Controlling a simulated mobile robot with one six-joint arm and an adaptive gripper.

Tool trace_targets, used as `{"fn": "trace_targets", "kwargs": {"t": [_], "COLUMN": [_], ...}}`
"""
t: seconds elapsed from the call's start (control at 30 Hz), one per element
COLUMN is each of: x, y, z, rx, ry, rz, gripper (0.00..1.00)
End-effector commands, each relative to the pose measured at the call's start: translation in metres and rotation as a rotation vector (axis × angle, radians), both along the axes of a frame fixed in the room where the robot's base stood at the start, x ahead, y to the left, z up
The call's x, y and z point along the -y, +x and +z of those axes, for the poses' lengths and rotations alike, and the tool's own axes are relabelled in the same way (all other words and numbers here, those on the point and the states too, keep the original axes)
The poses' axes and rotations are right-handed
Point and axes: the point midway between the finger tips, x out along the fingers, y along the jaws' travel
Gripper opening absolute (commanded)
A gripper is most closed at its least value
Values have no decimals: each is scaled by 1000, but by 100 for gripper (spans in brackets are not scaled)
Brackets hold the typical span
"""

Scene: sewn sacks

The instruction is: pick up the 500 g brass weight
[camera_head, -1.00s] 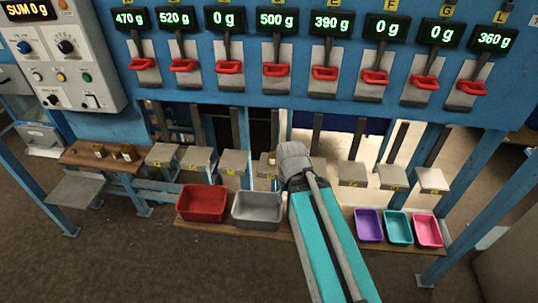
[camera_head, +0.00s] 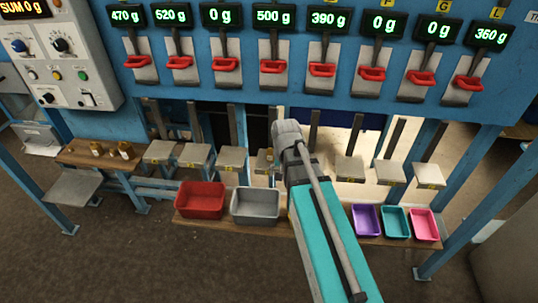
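A small brass-coloured piece (camera_head: 268,155) stands on the fourth scale plate from the left (camera_head: 259,166), just left of my arm. The fourth display (camera_head: 274,18) reads 500 g. Two more small brass-and-white pieces stand on the wooden side shelf at the left, one (camera_head: 97,149) beside the other (camera_head: 126,151). Any markings on these pieces are too small to read, so I cannot tell which is the 500 g weight. My arm reaches up the middle of the view. My gripper's fingers do not show.
A wooden shelf (camera_head: 75,154) is at the left. Below the plates, red (camera_head: 201,213), grey (camera_head: 255,219), purple (camera_head: 366,219), teal (camera_head: 396,235) and pink (camera_head: 424,238) bins stand on a low board.

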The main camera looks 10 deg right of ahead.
Motion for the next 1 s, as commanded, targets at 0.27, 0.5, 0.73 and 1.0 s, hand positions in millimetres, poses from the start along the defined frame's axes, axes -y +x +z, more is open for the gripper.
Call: {"fn": "trace_targets", "kwargs": {"t": [0.27, 0.5, 0.73, 1.0], "x": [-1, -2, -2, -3], "y": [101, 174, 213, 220], "z": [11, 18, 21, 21], "rx": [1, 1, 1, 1], "ry": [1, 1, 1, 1], "rz": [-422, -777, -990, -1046], "gripper": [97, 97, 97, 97]}}
